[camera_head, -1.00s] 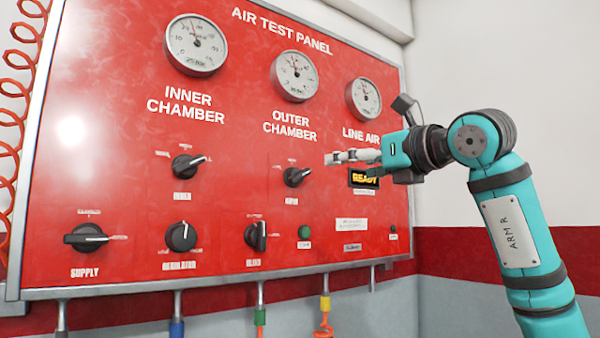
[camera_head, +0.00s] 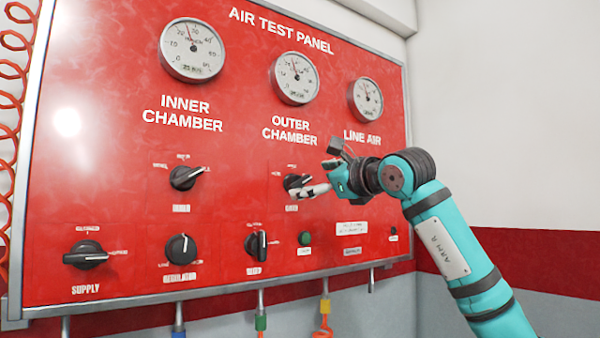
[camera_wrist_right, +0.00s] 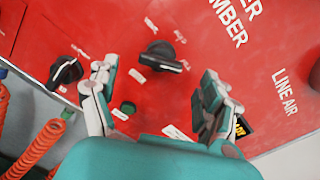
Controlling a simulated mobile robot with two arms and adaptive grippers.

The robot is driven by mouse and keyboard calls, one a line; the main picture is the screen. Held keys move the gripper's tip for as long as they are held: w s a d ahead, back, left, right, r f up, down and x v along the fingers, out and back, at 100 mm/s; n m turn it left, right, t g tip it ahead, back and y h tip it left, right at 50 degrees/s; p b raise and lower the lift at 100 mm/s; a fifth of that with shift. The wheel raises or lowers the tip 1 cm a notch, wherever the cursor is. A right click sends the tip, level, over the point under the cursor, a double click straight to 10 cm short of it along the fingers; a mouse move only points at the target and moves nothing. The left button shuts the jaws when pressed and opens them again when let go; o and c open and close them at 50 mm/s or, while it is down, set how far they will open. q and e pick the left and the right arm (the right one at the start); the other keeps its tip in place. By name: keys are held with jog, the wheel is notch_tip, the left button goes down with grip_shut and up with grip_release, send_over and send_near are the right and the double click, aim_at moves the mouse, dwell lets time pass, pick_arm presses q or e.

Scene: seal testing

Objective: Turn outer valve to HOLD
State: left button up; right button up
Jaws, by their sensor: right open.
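The outer valve is a black knob (camera_head: 293,181) under the OUTER CHAMBER lettering on the red panel. In the right wrist view the knob (camera_wrist_right: 158,57) lies ahead of the fingers, near the middle of the gap, with its white pointer mark toward the right. The small labels around it are too blurred to read. My right gripper (camera_head: 308,190) is at the knob's lower right in the head view and partly covers it. In the right wrist view the gripper (camera_wrist_right: 158,80) is open and empty, its fingers on either side of the knob's line. My left gripper is out of view.
Other black knobs are the inner chamber valve (camera_head: 184,177), supply (camera_head: 86,255), regulator (camera_head: 181,249) and bleed (camera_head: 256,244). A green button (camera_head: 305,238) sits below the outer valve. Gauges (camera_head: 294,78) are above. An orange coiled hose (camera_head: 14,120) hangs at the left.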

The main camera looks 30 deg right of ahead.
aim_at(302, 182)
jog(key=w, duration=0.1)
jog(key=w+p, duration=0.1)
jog(key=w, duration=0.1)
jog(key=w+p, duration=0.1)
jog(key=shift+w+a+r, duration=0.15)
jog(key=shift+a+r, duration=0.05)
jog(key=shift+a, duration=0.15)
jog(key=shift+w+f, duration=0.2)
jog(key=shift+w, duration=0.45)
jog(key=c, duration=1.2)
